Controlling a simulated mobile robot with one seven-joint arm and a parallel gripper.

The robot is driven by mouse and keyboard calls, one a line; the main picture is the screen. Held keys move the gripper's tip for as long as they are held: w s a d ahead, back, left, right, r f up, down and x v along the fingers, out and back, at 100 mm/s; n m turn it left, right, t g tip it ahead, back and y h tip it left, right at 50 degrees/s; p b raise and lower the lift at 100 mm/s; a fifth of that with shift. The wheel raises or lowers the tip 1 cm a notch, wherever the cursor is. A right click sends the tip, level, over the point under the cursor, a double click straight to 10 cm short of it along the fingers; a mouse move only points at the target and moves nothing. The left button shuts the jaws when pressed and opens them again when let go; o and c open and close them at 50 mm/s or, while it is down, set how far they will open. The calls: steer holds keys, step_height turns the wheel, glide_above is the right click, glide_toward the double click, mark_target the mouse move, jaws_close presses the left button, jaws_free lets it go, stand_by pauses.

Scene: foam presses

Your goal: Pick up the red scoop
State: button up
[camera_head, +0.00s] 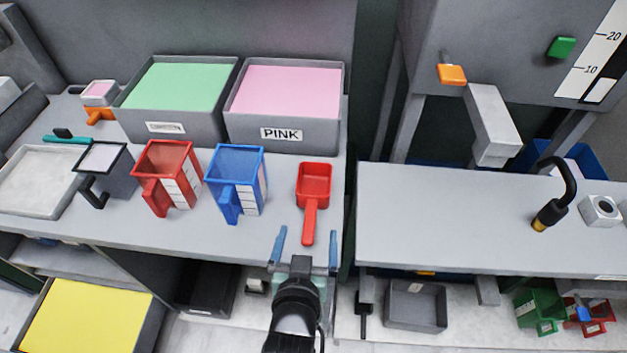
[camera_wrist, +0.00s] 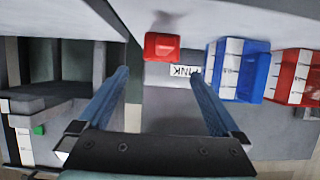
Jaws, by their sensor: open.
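The red scoop (camera_head: 314,187) rests on the left worktop near its right edge, with its handle pointing toward the front. My gripper (camera_head: 306,250) is open and empty.
A blue measuring jug (camera_head: 237,178) and a red measuring jug (camera_head: 168,178) stand left of the scoop. Behind are grey bins of green (camera_head: 176,88) and pink (camera_head: 288,90) material, one labelled PINK. A gap separates this worktop from the right one (camera_head: 440,215).

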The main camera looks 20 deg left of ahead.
mark_target(311, 206)
steer(key=x, duration=1.2)
steer(key=shift+w+a+f, duration=0.2)
steer(key=shift+a+f, duration=0.05)
steer(key=shift+f, duration=0.05)
steer(key=shift+r, duration=0.1)
steer(key=c, duration=1.1)
